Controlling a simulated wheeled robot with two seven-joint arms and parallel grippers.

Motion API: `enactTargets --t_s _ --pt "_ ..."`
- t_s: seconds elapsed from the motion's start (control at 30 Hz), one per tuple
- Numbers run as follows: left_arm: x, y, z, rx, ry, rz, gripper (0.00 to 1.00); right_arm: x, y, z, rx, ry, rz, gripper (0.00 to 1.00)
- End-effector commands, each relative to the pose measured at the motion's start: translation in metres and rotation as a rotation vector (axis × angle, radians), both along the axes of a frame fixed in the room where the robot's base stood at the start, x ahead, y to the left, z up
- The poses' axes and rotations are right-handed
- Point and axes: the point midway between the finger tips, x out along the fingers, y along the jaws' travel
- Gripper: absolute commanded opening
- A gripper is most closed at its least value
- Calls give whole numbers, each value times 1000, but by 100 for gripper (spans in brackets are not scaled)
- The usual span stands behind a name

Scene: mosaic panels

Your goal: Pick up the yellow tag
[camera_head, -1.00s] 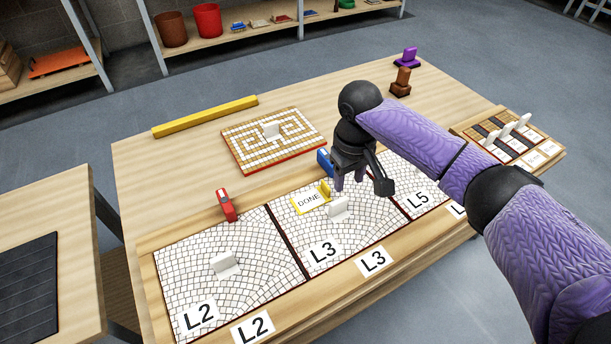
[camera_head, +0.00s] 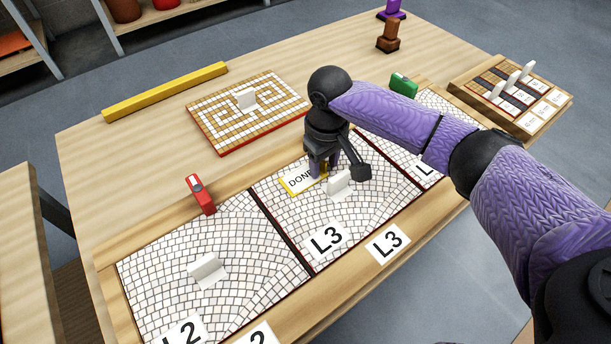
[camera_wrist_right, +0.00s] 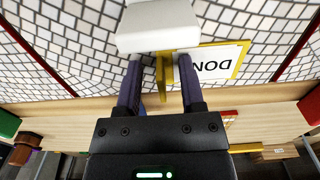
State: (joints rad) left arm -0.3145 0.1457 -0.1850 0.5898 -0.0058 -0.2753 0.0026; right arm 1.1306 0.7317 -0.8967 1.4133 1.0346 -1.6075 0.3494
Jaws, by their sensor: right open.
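The fingers are open, one on each side of the handle; contact cannot be told. My left gripper is not in view.
A white upright handle (camera_head: 340,184) on the L3 panel stands close beside the right gripper. A red clamp-like block (camera_head: 201,194) is at the L2 panel's back edge and a green one (camera_head: 404,85) farther right. A spiral mosaic board (camera_head: 222,136) lies behind.

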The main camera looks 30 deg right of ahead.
Motion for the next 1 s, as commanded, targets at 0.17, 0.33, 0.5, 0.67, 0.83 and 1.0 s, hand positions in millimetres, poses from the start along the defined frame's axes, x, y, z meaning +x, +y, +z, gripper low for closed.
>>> enactTargets --t_s 0.17,0.33,0.5,0.67,0.83,1.0 --pt "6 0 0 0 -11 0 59 0 0 3 0 -3 0 29" --pt "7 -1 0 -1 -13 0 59 0 0 3 0 -2 0 0" --pt "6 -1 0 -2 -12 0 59 0 0 3 0 -2 0 0" --pt "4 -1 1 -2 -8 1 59 0 0 3 0 -2 0 0" --pt "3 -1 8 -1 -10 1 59 0 0 14 1 -6 0 0" --pt "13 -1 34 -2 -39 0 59 1 0 56 2 -13 0 0"
